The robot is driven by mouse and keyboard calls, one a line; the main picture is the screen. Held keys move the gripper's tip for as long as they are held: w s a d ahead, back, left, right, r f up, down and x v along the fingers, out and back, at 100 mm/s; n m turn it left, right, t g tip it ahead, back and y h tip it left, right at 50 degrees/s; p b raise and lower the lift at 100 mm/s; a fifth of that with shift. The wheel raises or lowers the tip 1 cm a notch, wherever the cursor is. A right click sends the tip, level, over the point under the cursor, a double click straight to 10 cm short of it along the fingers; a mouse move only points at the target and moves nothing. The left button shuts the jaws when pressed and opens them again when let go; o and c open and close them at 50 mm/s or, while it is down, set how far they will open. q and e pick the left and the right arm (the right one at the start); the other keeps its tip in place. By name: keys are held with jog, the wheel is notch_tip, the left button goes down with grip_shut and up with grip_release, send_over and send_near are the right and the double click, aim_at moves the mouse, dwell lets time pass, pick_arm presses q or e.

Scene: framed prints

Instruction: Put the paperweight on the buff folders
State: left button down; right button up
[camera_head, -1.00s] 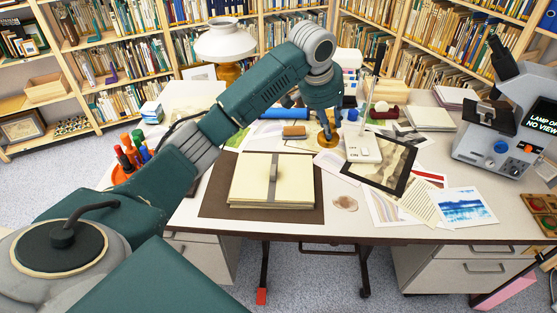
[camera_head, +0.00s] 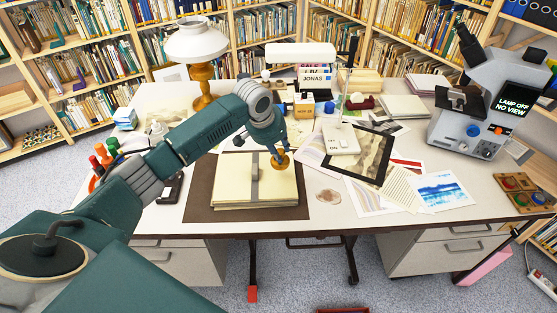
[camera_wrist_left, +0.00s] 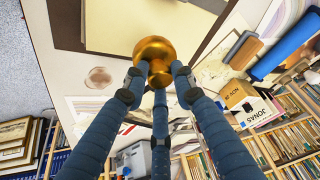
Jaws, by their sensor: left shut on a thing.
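The paperweight (camera_head: 282,161) is a round brass piece. My left gripper (camera_head: 279,150) is shut on it. In the left wrist view the dark blue fingers (camera_wrist_left: 154,78) close around the paperweight (camera_wrist_left: 154,48). The buff folders (camera_head: 230,184) lie stacked on a brown mat, with a grey strap across their middle. In the head view the paperweight overlaps the stack's right rear part. In the left wrist view it overlaps the edge of the buff folders (camera_wrist_left: 120,25). I cannot tell how high it is above them. My right gripper is not in view.
The brown desk mat (camera_head: 200,192) surrounds the stack. A lamp (camera_head: 197,45) stands behind it. To the right are a white stand (camera_head: 341,140), a dark-framed print (camera_head: 371,160), loose prints and a microscope (camera_head: 470,120). Pens (camera_head: 103,155) stand at the left.

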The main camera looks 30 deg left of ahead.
pick_arm(q)
notch_tip(320, 180, down, 5)
jog(key=shift+w, duration=0.1)
dwell(0.3)
jog(key=c, duration=1.5)
grip_release()
jog(key=shift+f, duration=0.15)
jog(key=shift+o, duration=0.3)
jog(key=shift+r, duration=0.5)
jog(key=v, duration=1.1)
jog(key=shift+s, duration=0.25)
